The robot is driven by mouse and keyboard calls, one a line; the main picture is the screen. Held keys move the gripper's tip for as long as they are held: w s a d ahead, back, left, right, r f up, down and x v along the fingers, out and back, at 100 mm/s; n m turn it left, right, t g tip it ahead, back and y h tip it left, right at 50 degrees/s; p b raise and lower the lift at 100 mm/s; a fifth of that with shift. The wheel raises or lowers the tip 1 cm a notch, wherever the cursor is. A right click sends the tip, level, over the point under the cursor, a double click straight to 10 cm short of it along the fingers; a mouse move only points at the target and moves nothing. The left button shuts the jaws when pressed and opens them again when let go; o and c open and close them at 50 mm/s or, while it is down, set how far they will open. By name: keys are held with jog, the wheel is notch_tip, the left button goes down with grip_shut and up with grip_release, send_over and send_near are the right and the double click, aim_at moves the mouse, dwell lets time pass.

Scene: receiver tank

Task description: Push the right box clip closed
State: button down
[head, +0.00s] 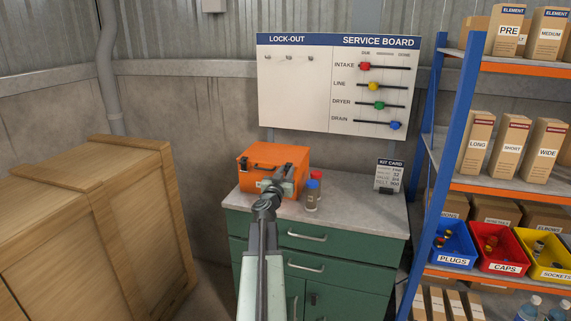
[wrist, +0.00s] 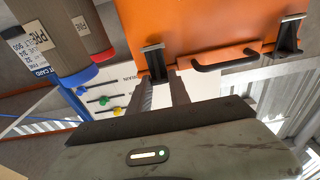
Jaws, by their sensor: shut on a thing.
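The orange box (head: 262,156) sits on the grey bench top. In the wrist view, which is turned over, the orange box (wrist: 200,25) fills the top with its black handle (wrist: 228,58). The right box clip (wrist: 152,58) is dark with a pale metal edge, left of the handle in that view. The other clip (wrist: 289,36) is at the far right. My gripper (head: 281,182) is at the right part of the box front; in the wrist view its fingers (wrist: 164,88) are shut on the right clip. The contact itself is partly hidden, and I cannot tell how far the clip is closed.
A kit card (head: 389,174) stands further right. The bench top (head: 352,205) between is clear. A wooden crate (head: 95,225) is at left.

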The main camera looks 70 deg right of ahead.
jog(key=shift+d+r+y+p, duration=0.2)
jog(key=shift+r+y+p, duration=0.15)
jog(key=shift+p, duration=0.25)
jog(key=shift+f, duration=0.2)
jog(key=c, duration=1.2)
grip_release()
jog(key=shift+a, duration=0.1)
jog(key=a, duration=0.7)
jog(key=shift+s+a+f, duration=0.15)
jog(key=shift+s+a, duration=0.05)
jog(key=shift+a, duration=0.1)
